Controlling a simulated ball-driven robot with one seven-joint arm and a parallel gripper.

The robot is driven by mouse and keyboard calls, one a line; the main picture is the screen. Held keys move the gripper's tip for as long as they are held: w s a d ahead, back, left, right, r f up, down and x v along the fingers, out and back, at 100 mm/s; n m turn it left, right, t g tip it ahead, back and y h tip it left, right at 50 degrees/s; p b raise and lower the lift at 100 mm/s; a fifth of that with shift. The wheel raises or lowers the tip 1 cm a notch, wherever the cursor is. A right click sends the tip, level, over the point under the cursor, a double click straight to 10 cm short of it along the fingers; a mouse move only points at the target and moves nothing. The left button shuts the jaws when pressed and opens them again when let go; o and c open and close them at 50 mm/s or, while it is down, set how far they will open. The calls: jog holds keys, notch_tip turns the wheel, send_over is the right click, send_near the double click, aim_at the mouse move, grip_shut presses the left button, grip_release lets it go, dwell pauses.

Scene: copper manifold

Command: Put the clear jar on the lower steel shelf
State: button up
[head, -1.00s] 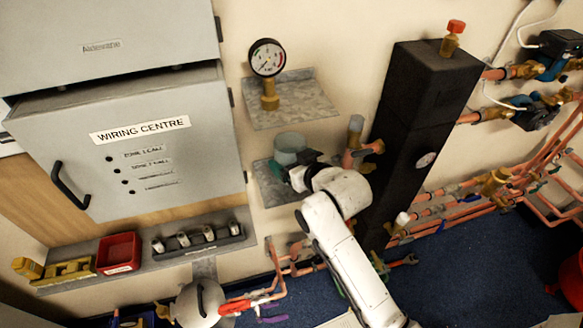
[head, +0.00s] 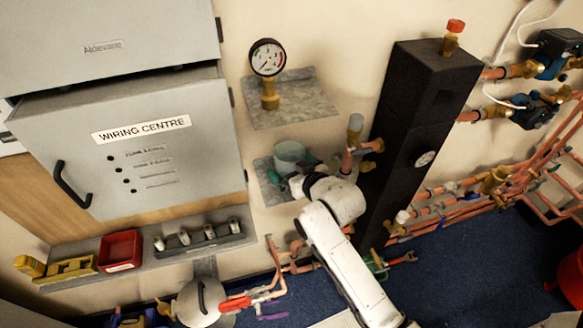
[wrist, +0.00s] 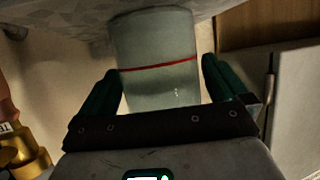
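The clear jar (head: 289,156) is a pale grey-green cylinder at the lower steel shelf (head: 268,186). In the wrist view the jar (wrist: 158,85) has a red line around it, and its end meets the grey shelf surface (wrist: 75,17), which shows at the top. My gripper (head: 293,172) is at the jar, with one dark green finger on each side. In the wrist view the fingers of my gripper (wrist: 162,68) look spread, with a narrow gap beside the jar on the right; contact on the left is hard to tell.
An upper steel shelf (head: 300,103) with a pressure gauge (head: 268,58) is above. A tall black column (head: 415,120) and copper pipes (head: 460,200) stand to the right. The grey wiring cabinet (head: 130,150) is to the left. A brass fitting (head: 355,128) is close right of the jar.

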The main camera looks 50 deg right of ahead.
jog(key=shift+r, duration=0.25)
jog(key=b+v, duration=0.1)
jog(key=v, duration=1.1)
jog(key=s+a+f+n+g+y, duration=0.1)
jog(key=s+a+f+g+y, duration=0.1)
jog(key=s+a+f+g, duration=0.3)
jog(key=s+a+f+n+g+y, duration=0.2)
jog(key=s+a+f+g, duration=0.3)
jog(key=s+f, duration=0.5)
jog(key=shift+a+f+g, duration=0.2)
jog(key=shift+a+g, duration=0.1)
jog(key=shift+g, duration=0.6)
jog(key=shift+w, duration=0.1)
